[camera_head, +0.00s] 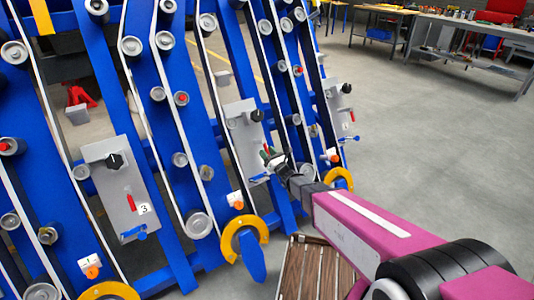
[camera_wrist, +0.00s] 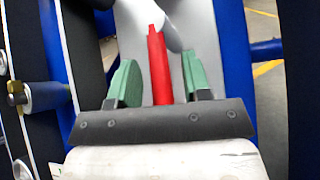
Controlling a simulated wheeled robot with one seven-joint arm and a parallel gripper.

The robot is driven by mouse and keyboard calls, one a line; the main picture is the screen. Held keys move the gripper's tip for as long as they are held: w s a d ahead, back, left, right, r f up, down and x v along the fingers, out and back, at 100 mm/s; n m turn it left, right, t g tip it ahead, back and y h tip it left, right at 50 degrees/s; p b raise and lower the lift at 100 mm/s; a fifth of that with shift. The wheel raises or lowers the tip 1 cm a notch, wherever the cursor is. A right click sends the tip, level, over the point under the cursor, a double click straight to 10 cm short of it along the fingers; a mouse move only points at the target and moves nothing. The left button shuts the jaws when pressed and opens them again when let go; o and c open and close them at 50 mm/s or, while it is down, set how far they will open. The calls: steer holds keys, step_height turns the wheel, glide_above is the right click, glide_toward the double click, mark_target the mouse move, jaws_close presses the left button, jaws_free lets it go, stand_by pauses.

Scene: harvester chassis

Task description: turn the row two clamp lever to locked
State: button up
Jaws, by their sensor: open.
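My gripper (camera_head: 272,157) is in front of the middle grey plate (camera_head: 240,122) on the blue frame. It hides the lower part of this plate, and I cannot read its row number. In the wrist view the green fingers of my gripper (camera_wrist: 158,75) are apart, with a red lever (camera_wrist: 157,62) between them. The lever runs upright in that picture, and a gap shows on each side of it. A whitish rounded part (camera_wrist: 178,22) is beside the lever's upper end. I cannot tell how deep the lever sits between the fingers.
The plate marked 3 (camera_head: 112,165) is at the left, with its own red lever (camera_head: 131,202). Another plate (camera_head: 340,103) is farther right. Rollers, belts and yellow guards (camera_head: 246,222) surround the plates. A slatted wooden pallet (camera_head: 309,268) lies below. Open floor (camera_head: 430,130) spreads to the right.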

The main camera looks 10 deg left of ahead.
steer(key=v, duration=1)
steer(key=shift+d, duration=0.2)
steer(key=shift+s, duration=0.15)
steer(key=s+d+r+n+g+h, duration=0.2)
steer(key=s+d+n+g+h, duration=0.4)
steer(key=n+g, duration=0.9)
steer(key=s+d+n+h, duration=0.2)
steer(key=d+n+h, duration=0.1)
steer(key=d, duration=0.6)
steer(key=s+d+r+n+t+h, duration=0.1)
steer(key=d+n+h, duration=0.3)
steer(key=d, duration=0.5)
steer(key=s+d+n+h, duration=0.3)
steer(key=d+n+h, duration=0.1)
steer(key=d, duration=0.6)
steer(key=shift+r+n+t, duration=0.4)
steer(key=shift+d, duration=0.1)
